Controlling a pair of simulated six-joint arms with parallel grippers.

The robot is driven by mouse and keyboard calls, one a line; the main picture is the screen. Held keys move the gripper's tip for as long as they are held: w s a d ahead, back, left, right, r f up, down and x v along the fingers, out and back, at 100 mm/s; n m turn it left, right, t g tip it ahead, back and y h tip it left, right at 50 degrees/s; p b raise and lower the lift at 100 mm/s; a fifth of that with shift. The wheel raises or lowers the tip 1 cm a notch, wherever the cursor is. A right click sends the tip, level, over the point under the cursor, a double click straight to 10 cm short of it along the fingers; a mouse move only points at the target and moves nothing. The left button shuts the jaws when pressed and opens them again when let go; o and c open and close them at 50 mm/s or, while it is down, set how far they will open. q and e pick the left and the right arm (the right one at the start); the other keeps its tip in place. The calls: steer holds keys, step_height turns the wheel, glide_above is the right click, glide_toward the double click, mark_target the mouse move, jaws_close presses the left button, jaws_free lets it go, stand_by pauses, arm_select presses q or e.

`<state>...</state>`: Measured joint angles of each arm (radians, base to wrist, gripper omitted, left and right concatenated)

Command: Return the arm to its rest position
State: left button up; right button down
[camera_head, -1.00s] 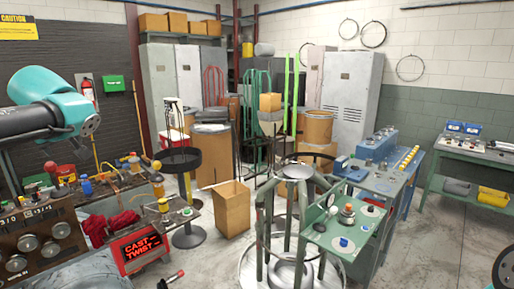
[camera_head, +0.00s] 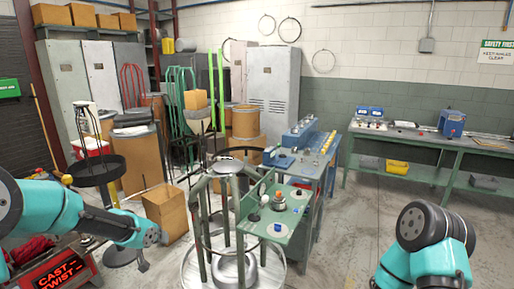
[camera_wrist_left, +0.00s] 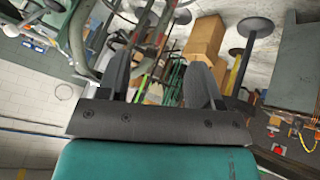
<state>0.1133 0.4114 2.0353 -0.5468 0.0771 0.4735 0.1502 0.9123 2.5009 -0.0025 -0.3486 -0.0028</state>
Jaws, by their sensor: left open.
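My left arm (camera_head: 75,222) is teal and black and reaches in from the lower left in the head view. Its gripper cannot be made out there. In the left wrist view, the two dark fingers of my left gripper (camera_wrist_left: 160,66) stand apart with nothing between them. The room shows turned over beyond them. My right arm (camera_head: 430,243) is at the lower right of the head view, and its gripper is out of the picture.
A green coiler stand (camera_head: 225,168) with a control panel (camera_head: 290,228) stands at the centre. A red "CAST TWIST" display (camera_head: 62,276) is lower left. Floor at the right is clear.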

arm_select(q)
steer(key=s+d+f+g+h, duration=0.15)
steer(key=s+d+f, duration=0.35)
steer(key=s+f, duration=0.5)
steer(key=s+d+f+g, duration=0.3)
steer(key=s+d+f, duration=0.3)
steer(key=f, duration=0.8)
steer(key=s+d+f+g, duration=0.1)
steer(key=s+f, duration=0.5)
steer(key=s, duration=0.6)
steer(key=shift+d+g, duration=0.2)
steer(key=shift+g, duration=0.15)
steer(key=shift+s, duration=0.1)
